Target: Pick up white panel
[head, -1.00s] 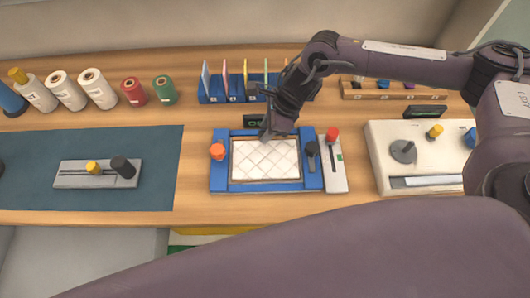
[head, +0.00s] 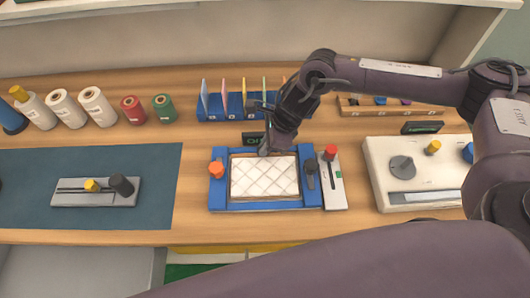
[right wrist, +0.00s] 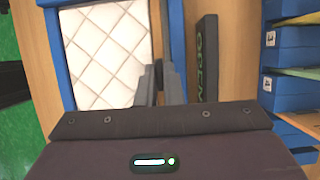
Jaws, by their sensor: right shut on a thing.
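The white panel (head: 264,178), quilted with diamond lines, lies flat inside a blue frame (head: 218,190) on the table. It also shows in the right wrist view (right wrist: 105,45). My right gripper (head: 265,151) reaches down to the panel's back edge. In the right wrist view its fingers (right wrist: 163,85) are close together at that edge, shut on the panel. The exact contact is partly hidden by the fingers. I cannot tell whether the panel is lifted at all. My left gripper is not in view.
An orange knob (head: 216,169) and a dark lever (head: 310,174) flank the panel. A red-knobbed slider (head: 331,155) stands to the right. A small display (right wrist: 207,60) and a blue card rack (head: 208,110) are behind. The blue mat (head: 90,210) is mostly clear.

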